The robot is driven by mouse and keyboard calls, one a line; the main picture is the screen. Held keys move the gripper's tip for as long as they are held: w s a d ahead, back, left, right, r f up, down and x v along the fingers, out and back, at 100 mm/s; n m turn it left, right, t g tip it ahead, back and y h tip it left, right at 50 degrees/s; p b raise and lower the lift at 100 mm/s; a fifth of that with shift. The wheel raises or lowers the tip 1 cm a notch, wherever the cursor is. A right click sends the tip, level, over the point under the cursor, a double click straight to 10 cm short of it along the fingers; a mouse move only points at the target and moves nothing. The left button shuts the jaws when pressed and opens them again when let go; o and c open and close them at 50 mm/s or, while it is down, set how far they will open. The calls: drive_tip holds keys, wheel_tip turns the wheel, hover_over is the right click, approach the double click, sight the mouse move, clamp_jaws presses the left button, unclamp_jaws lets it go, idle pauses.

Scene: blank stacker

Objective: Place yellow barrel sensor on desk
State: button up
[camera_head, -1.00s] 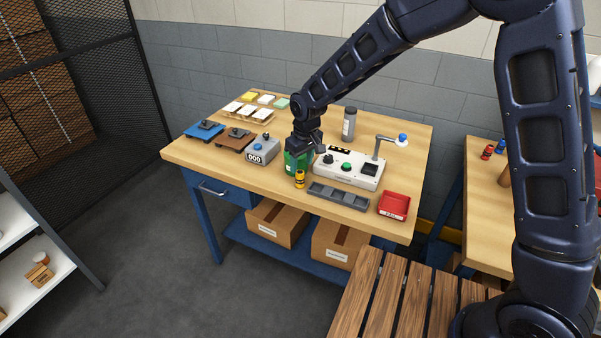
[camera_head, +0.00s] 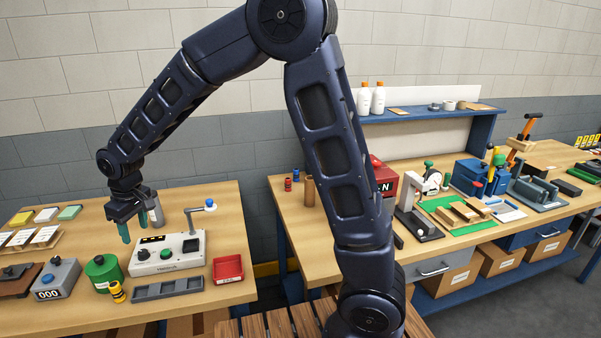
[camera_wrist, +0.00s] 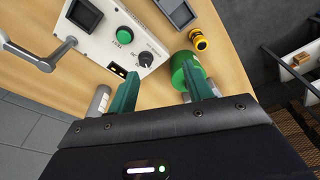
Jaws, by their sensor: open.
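The yellow barrel sensor (camera_head: 117,292), a small yellow cylinder with black bands, is on the wooden desk (camera_head: 236,278) near its front edge. It is beside a green cylinder (camera_head: 103,272) and left of a grey tray (camera_head: 168,288). It also shows in the wrist view (camera_wrist: 199,41), up and right of the fingers. My gripper (camera_head: 138,228) is raised above the back of the desk, behind and apart from the sensor. Its two green fingers are spread and empty in the wrist view (camera_wrist: 160,88).
A white control box (camera_head: 168,253) with a lamp arm stands between my gripper and the tray. A red bin (camera_head: 228,268) is at the right, and a grey counter box (camera_head: 56,279) at the left. A second bench (camera_head: 310,258) stands farther right.

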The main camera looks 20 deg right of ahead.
drive_tip(key=w+d+r+m+t, duration=0.15)
drive_tip(key=d+r, duration=0.25)
drive_tip(key=d, duration=0.6)
drive_tip(key=w+d+r+m, duration=0.2)
drive_tip(key=d+r, duration=0.2)
drive_tip(key=d, duration=0.7)
drive_tip(key=w+d+r+m, duration=0.2)
drive_tip(key=d+r, duration=0.3)
drive_tip(key=d, duration=0.5)
drive_tip(key=s+d+m+t, duration=0.1)
drive_tip(key=s+d+m, duration=0.2)
drive_tip(key=s+d, duration=0.4)
drive_tip(key=s+d+m+t+h, duration=0.1)
drive_tip(key=s+d+m, duration=0.2)
drive_tip(key=s+d, duration=0.4)
drive_tip(key=d, duration=0.8)
drive_tip(key=shift+r+h, duration=0.3)
